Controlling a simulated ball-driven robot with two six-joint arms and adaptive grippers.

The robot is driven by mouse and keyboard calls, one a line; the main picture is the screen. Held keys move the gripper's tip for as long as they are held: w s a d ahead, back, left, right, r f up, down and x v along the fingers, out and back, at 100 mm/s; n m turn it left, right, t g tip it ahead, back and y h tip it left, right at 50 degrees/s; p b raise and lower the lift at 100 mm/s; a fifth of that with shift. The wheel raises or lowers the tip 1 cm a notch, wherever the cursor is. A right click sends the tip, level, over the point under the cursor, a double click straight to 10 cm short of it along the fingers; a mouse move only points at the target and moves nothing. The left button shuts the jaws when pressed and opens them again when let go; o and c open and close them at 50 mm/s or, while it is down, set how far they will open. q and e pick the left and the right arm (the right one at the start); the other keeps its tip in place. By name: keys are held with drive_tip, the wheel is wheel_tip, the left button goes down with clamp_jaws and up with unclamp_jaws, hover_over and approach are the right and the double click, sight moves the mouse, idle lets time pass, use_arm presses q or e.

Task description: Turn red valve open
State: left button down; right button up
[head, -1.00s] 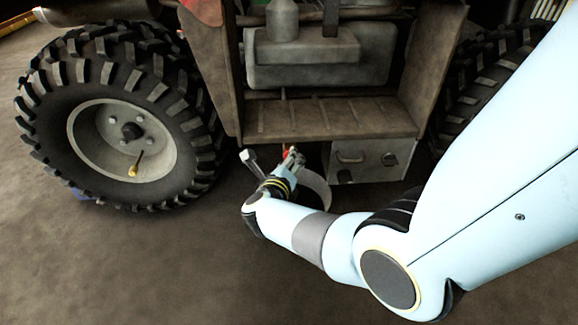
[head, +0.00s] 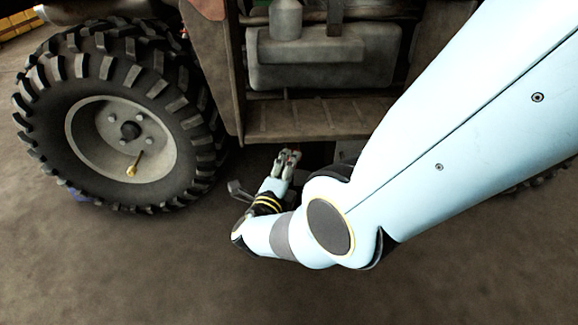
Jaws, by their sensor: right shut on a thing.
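My right gripper (head: 289,157) is low under the step of the quad, to the right of the left-hand wheel. It is shut, with a small bit of red showing between its fingertips, which I take to be the red valve (head: 295,152). Most of the valve is hidden by the fingers and the shadow under the step, so its angle cannot be told. My left gripper is not in view.
A big knobbly wheel (head: 113,128) with a brass valve stem (head: 133,168) stands at left. The brown step (head: 320,118) overhangs my gripper, with a grey tank (head: 330,58) above it. Open floor (head: 120,265) lies in front.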

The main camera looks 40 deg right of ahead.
drive_tip(key=shift+n, duration=0.3)
idle(0.4)
drive_tip(key=o, duration=1.2)
drive_tip(key=shift+c, duration=0.2)
drive_tip(key=v, duration=0.7)
drive_tip(key=shift+s+a, duration=0.15)
drive_tip(key=shift+a, duration=0.05)
